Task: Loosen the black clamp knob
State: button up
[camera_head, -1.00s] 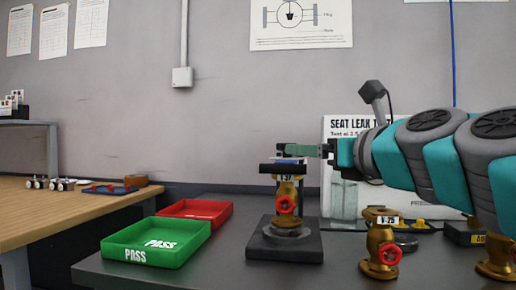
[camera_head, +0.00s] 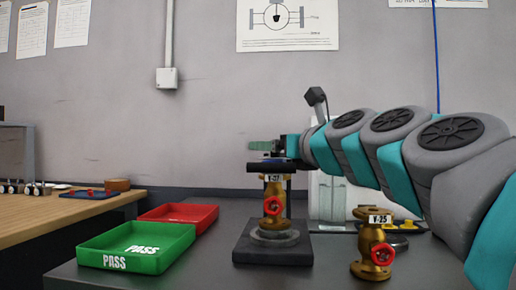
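A brass valve (camera_head: 274,191) with a red handwheel and a tag that seems to read V-37 stands upright in a clamp fixture. The fixture has a square black base (camera_head: 272,248) and a dark clamp bar (camera_head: 272,167) across the valve's top. I cannot make out the black clamp knob; it may be hidden at my gripper. My gripper (camera_head: 264,147) comes in from the right, level, just above the clamp bar. Its green fingers point left and overlap the space over the valve. I see them side-on, so their opening and any contact do not show.
A green PASS tray (camera_head: 97,246) and a red tray (camera_head: 200,212) lie left of the fixture. Another brass valve (camera_head: 371,233), tagged V-25, stands to the right, below my arm. The dark bench top between the trays and the fixture is clear.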

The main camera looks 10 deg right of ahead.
grip_shut()
dwell(0.8)
